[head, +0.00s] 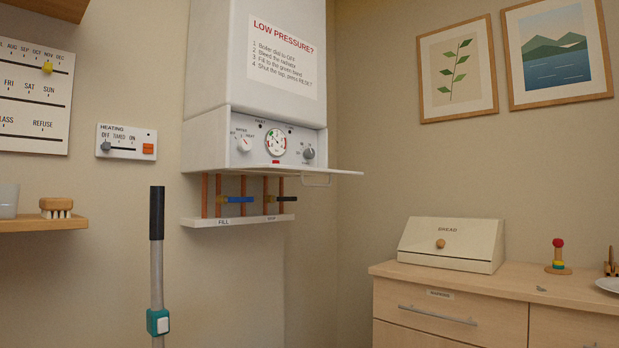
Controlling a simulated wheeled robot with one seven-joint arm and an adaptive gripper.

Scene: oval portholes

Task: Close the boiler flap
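The white boiler (258,60) hangs on the wall left of the corner. Its flap (338,171) is open, folded down and sticking out about level below the control panel (270,145). It shows nearly edge-on as a thin white sheet, with a wire-like handle (316,182) under its right part. The uncovered panel shows a dial at left, a round gauge (276,143), a knob at right and a small red part below the gauge. My gripper is not in view.
Copper pipes with a blue-handled valve (238,199) and a black-handled valve (283,198) run below the flap. A pole (157,270) with a black grip stands in front at left. A wooden cabinet (470,281) with a bread box (452,245) stands at right.

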